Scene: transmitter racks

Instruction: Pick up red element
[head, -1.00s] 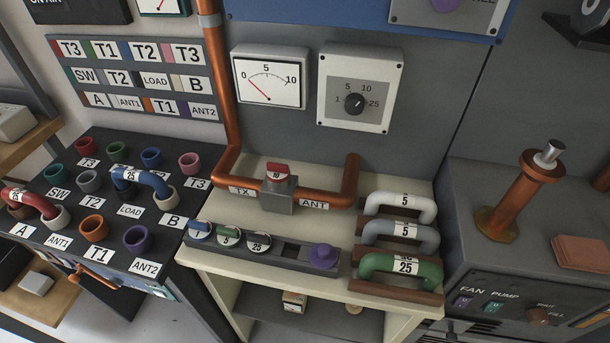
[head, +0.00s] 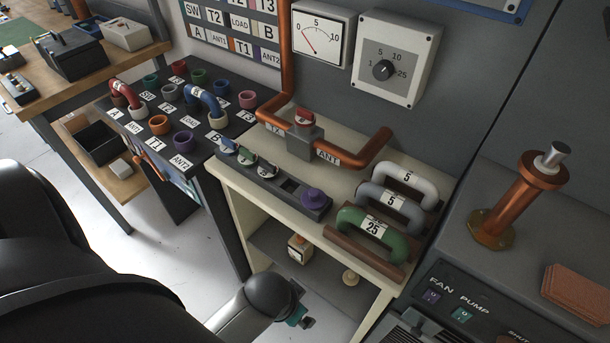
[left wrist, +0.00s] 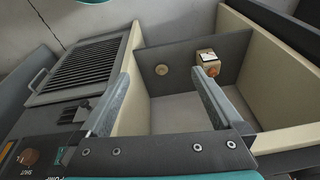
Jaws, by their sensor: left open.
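The red element (head: 305,117), a small red-topped plug, sits in the grey block on the copper pipe between the TX and ANT labels. It is not seen in the left wrist view. My left gripper (left wrist: 160,75) is open and empty in the left wrist view, with the shelf compartment beyond its fingers. In the head view my left arm comes in from the lower left, with a teal wrist part (head: 297,316) low in front of the cream bench, well below the red element. My right gripper is not in view.
A holder (head: 262,174) with blue, green and dark plugs and a purple knob lies on the bench (head: 230,184). White, grey and green U-links (head: 376,234) stand at its right. A small box (head: 298,248) is on the lower shelf. A copper post (head: 515,200) stands far right.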

